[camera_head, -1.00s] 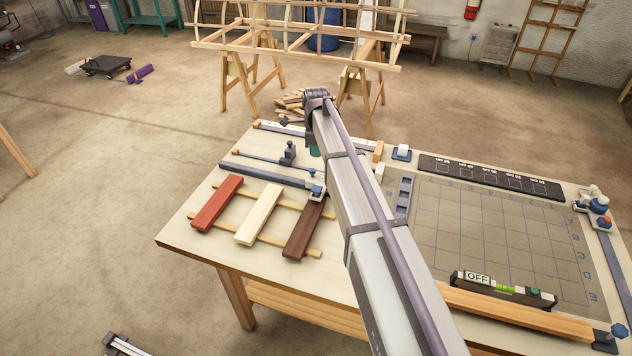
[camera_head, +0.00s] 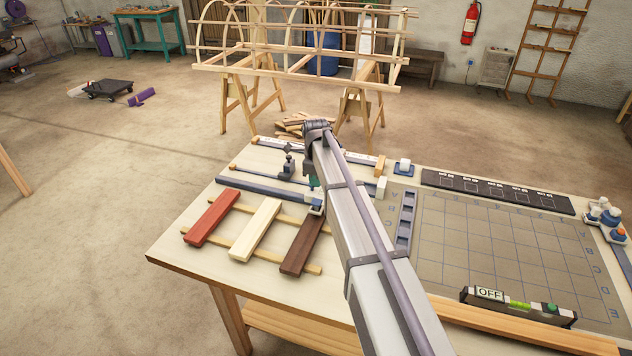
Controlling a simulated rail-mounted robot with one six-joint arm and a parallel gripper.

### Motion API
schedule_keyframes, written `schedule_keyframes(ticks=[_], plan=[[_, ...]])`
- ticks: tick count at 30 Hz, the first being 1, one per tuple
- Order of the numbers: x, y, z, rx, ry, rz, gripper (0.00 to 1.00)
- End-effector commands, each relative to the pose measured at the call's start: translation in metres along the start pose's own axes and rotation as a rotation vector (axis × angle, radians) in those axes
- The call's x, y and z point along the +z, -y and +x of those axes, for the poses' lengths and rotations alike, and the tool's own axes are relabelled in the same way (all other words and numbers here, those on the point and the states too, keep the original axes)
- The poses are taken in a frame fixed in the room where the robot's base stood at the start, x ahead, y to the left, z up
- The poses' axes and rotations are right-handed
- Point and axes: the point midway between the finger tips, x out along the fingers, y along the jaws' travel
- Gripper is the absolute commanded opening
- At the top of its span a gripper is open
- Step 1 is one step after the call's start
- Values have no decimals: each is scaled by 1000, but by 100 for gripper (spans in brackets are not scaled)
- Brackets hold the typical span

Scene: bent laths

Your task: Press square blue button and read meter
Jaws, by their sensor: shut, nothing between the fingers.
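A dark spirit level (camera_head: 519,306) with a yellow-green vial lies on the table at the lower right. Its small display (camera_head: 490,294) reads OFF, and a green round knob sits near its right end. A small white-topped block on a blue base (camera_head: 403,167) stands at the table's back edge; I cannot tell whether it is the square blue button. My arm crosses the middle of the view.
Red, cream and dark brown laths (camera_head: 256,231) lie across two thin strips at the table's left. Small clamps (camera_head: 286,167) and bars stand behind them. A gridded mat (camera_head: 500,240) covers the right, with a black strip (camera_head: 497,190) behind it. Capped bottles (camera_head: 604,214) stand far right.

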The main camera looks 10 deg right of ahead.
Motion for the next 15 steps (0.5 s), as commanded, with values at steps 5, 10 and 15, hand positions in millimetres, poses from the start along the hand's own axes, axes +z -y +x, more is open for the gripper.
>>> schedule_keyframes(ticks=[5, 10, 15], plan=[[0, 0, 51, 0, 0, 0, 0], [0, 0, 68, 0, 0, 0, 0], [0, 0, 67, 0, 0, 0, 0]])
